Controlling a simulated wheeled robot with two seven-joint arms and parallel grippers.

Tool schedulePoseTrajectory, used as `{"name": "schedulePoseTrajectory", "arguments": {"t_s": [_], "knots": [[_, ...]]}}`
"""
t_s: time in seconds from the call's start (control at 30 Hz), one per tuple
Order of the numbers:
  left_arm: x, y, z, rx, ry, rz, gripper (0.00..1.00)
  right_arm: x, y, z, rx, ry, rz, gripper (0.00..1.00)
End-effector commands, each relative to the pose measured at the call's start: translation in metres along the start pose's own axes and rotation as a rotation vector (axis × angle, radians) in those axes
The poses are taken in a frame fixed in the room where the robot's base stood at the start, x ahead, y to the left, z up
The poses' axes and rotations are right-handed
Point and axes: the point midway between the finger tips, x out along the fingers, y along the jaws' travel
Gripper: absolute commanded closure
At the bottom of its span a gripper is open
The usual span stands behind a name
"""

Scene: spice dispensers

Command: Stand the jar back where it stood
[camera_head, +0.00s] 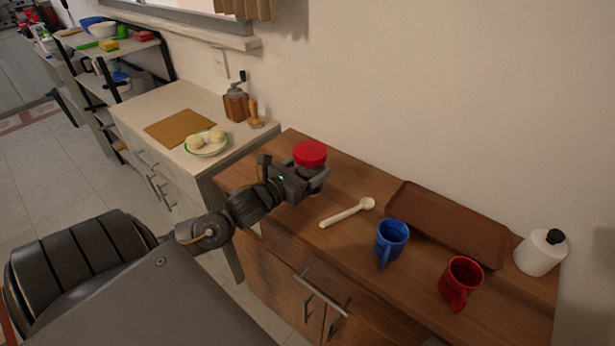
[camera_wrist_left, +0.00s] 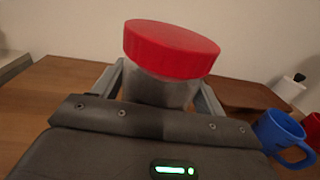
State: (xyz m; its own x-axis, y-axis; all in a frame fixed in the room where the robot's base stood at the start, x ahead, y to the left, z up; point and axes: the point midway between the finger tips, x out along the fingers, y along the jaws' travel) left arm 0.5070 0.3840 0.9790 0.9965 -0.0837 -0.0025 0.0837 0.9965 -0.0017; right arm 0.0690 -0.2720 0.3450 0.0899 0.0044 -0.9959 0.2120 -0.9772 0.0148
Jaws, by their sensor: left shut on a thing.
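The jar has a red lid (camera_head: 310,153) and a greyish, see-through body. My left gripper (camera_head: 314,181) is shut on the jar, with a finger on each side of its body. In the left wrist view the jar (camera_wrist_left: 158,92) stands between the two fingers, its red lid above them and slightly tilted in the picture. The jar is over the left part of the wooden counter (camera_head: 345,178). Its base is hidden behind the gripper, so I cannot tell whether it touches the counter. My right gripper is in neither view.
A wooden spoon (camera_head: 347,213) lies right of the jar. A blue mug (camera_head: 391,240), a red mug (camera_head: 460,281), a brown tray (camera_head: 447,226) and a white bottle (camera_head: 536,254) stand further right. A lighter counter at left holds a plate (camera_head: 207,149) and a grinder (camera_head: 236,106).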

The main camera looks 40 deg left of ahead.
Motion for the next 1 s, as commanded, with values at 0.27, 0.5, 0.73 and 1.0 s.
{"name": "schedulePoseTrajectory", "arguments": {"t_s": [0.27, 0.5, 0.73, 1.0], "knots": [[0.004, 0.006, -0.006, -0.001, -0.006, -0.001, 0.69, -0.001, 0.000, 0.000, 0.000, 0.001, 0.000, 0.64], [0.006, 0.010, -0.033, -0.002, -0.003, 0.002, 0.69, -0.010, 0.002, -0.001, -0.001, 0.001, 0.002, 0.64], [0.006, 0.010, -0.043, -0.001, -0.006, -0.001, 0.69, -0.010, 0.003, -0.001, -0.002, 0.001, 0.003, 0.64], [0.006, 0.010, -0.047, -0.001, -0.005, -0.001, 0.69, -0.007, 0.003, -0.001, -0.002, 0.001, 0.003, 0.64]]}}
